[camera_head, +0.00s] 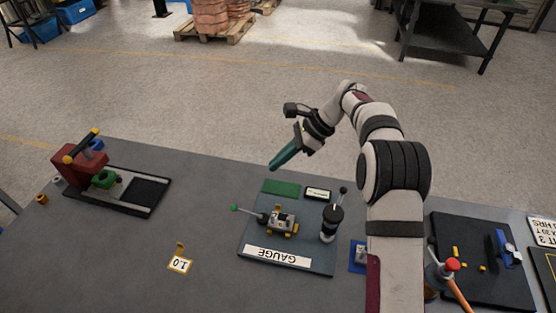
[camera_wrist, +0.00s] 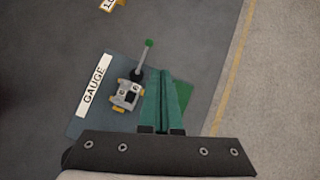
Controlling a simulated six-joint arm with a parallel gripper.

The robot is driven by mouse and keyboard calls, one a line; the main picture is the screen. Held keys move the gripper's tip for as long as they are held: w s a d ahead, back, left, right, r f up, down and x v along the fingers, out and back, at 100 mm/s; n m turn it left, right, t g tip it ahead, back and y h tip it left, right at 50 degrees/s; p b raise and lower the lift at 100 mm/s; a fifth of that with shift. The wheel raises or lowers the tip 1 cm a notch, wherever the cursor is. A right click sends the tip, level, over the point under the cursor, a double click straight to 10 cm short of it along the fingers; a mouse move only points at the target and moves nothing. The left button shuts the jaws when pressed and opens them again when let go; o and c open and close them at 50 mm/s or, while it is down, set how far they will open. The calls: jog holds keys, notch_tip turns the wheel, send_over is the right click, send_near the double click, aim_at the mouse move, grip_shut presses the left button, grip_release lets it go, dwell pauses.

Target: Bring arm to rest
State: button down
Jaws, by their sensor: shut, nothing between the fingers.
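My gripper (camera_head: 284,158) has green fingers and hangs in the air above the far edge of the grey table (camera_head: 210,225). Its fingers are together with nothing between them. In the wrist view my gripper (camera_wrist: 164,75) points down past the gauge board. The gauge board (camera_head: 257,245) carries a small metal fixture (camera_head: 284,221) with a green-tipped lever, a green pad (camera_head: 281,187), a small display and a black cylinder (camera_head: 331,222). The fixture also shows in the wrist view (camera_wrist: 127,94), left of the fingers. My arm hides part of the table's right side.
A red press (camera_head: 80,162) on a black base stands at the left. A tag marked 1.0 (camera_head: 180,264) stands in the front middle. A black board (camera_head: 480,265) with a blue clamp and a red-topped lever (camera_head: 452,265) are at the right. The table's left middle is clear.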

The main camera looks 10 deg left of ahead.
jog(key=s+d+r+n+t+h, duration=0.1)
jog(key=s+d+r+n+h, duration=0.1)
jog(key=s+d+r, duration=0.5)
jog(key=s+d+r+n+h, duration=0.1)
jog(key=s+d+r+n, duration=0.25)
jog(key=s, duration=0.55)
jog(key=s+d+f+n+h, duration=0.1)
jog(key=s+d, duration=0.1)
jog(key=s, duration=0.4)
jog(key=s+d+f+n, duration=0.1)
jog(key=s+d+f, duration=0.1)
jog(key=s, duration=0.4)
jog(key=s+d+f+n+t+h, duration=0.1)
jog(key=s+d+f, duration=0.1)
jog(key=s+d, duration=0.2)
jog(key=shift+s+d+h, duration=0.25)
jog(key=shift+s+h, duration=0.05)
jog(key=shift+s, duration=0.9)
